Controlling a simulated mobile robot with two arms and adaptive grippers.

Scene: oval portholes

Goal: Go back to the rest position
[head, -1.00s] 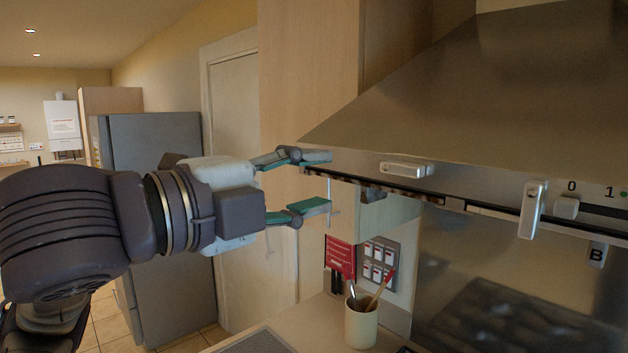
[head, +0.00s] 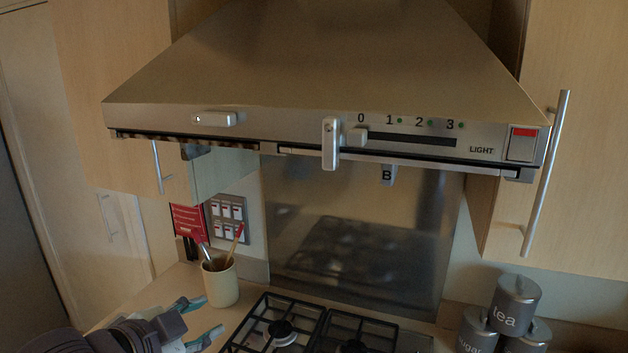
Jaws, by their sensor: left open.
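My left gripper (head: 208,317) shows at the bottom left of the head view, above the counter and in front of the cream utensil pot (head: 221,284). Its two fingers with green pads are spread apart, and nothing is between them. Its arm comes in from the bottom left corner and is mostly out of the picture. My right gripper does not show.
A steel cooker hood (head: 330,75) with a slider knob (head: 358,137) and a red light switch (head: 521,144) spans the middle. Below is a gas hob (head: 318,328). Canisters (head: 515,300) stand at right. A cabinet handle (head: 546,175) juts out at right.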

